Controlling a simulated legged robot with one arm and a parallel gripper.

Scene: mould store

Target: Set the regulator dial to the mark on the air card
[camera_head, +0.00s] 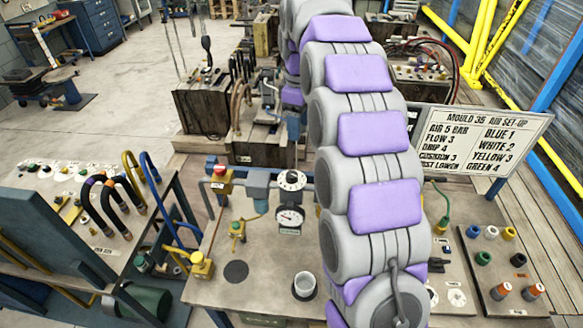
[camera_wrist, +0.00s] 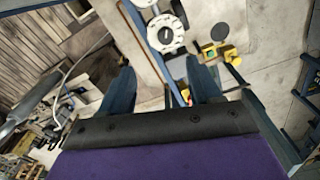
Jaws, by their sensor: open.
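The regulator dial (camera_head: 292,180) is a white disc with a black knob, above a round white gauge (camera_head: 290,216) on the bench's pipework. The dial's mark is too small to read. In the wrist view the dial (camera_wrist: 166,33) lies just beyond my fingertips. My gripper (camera_wrist: 160,65) is open and empty, its two dark blue fingers apart and not touching the dial; in the head view my arm hides most of it. The air card (camera_head: 483,140) stands at the right, headed "MOULD 35 AIR SET-UP", and reads "AIR 5 BAR".
A tray (camera_head: 490,268) of coloured fittings is at the right. Wooden blocks (camera_head: 202,108) stand behind.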

